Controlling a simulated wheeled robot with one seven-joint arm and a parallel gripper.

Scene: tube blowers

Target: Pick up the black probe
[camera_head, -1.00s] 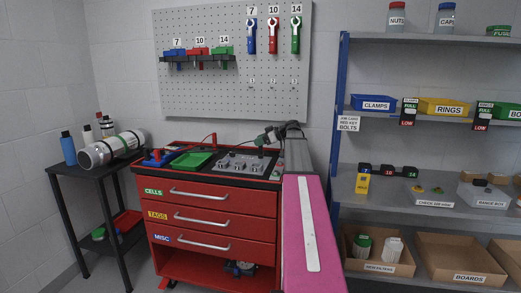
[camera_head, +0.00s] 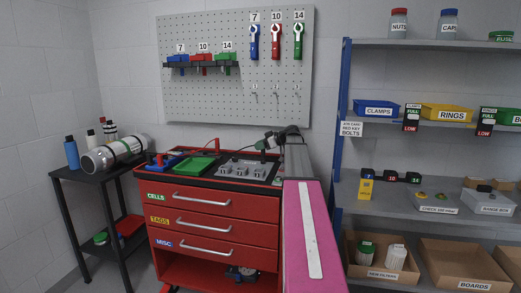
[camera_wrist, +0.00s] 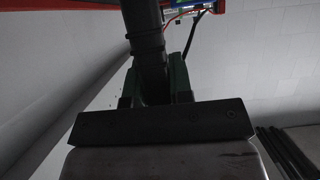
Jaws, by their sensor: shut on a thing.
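The black probe (camera_wrist: 146,35) is a dark, ribbed cylinder in the wrist view, running from the top edge down to my gripper (camera_wrist: 156,85). The gripper's dark green fingers are shut around it. The probe's far end is out of the wrist view. In the head view my gripper (camera_head: 264,146) is small, above the back right of the red tool cart's top. The probe is too small to make out clearly there.
The red cart (camera_head: 215,206) carries a green tray (camera_head: 195,167) and a grey panel with knobs (camera_head: 243,171). A black side table (camera_head: 82,180) with a silver cylinder (camera_head: 117,155) stands left. Shelves (camera_head: 405,190) with bins stand right. A pegboard (camera_head: 235,95) hangs behind.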

